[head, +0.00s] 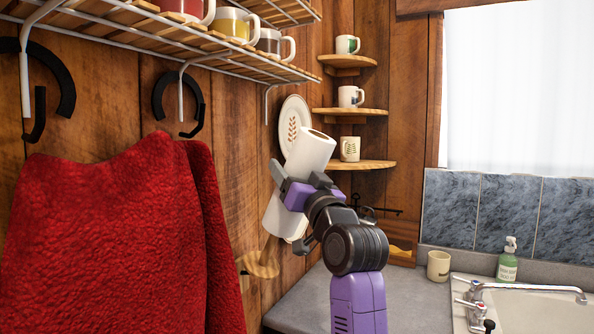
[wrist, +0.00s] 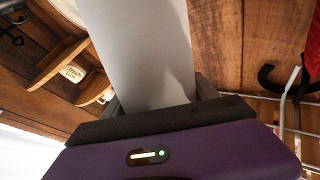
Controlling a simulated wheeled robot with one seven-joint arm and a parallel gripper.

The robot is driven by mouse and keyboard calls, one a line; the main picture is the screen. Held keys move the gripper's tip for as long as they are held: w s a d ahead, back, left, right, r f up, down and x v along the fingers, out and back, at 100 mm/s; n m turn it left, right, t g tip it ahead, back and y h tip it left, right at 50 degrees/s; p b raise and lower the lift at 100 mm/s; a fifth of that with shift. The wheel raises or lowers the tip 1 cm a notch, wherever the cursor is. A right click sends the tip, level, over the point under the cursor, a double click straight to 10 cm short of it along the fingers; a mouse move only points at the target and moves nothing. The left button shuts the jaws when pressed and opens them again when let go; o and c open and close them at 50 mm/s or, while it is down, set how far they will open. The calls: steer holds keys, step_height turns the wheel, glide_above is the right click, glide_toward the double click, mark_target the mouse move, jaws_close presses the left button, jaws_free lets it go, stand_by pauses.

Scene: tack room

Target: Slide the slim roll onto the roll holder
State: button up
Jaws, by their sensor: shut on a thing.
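A long white slim roll (head: 309,153) is tilted, its upper end leaning right and showing a brown core opening. My gripper (head: 298,180) is shut around the middle of the roll, which stays off the counter. In the wrist view the white roll (wrist: 143,50) runs up between the two dark fingers. A wooden bracket (head: 262,261) is low on the wood wall, just below and left of the roll's lower end. It looks like the roll holder, but it is partly hidden and I cannot make out its peg. The roll appears apart from it.
A red cloth (head: 120,235) hangs at left under a wire shelf (head: 180,48) with mugs. Corner shelves (head: 352,112) hold cups, beside a plate (head: 293,122). A mug (head: 438,265), soap bottle (head: 508,262) and sink (head: 530,310) are at right. The grey counter (head: 310,305) is clear in front.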

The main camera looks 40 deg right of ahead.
mark_target(290, 226)
steer(key=shift+w+a+f+b, duration=0.2)
steer(key=shift+w+f+b, duration=0.5)
steer(key=shift+f, duration=0.6)
steer(key=shift+w+a+f+b, duration=0.25)
steer(key=shift+w+f+b, duration=0.2)
steer(key=shift+f+b, duration=0.65)
steer(key=shift+w+a+f+b, duration=0.2)
steer(key=shift+w+f+b, duration=0.4)
steer(key=shift+f, duration=0.9)
steer(key=o, duration=1.5)
steer(key=shift+b+v, duration=0.55)
steer(key=shift+v, duration=3.35)
steer(key=shift+f, duration=0.1)
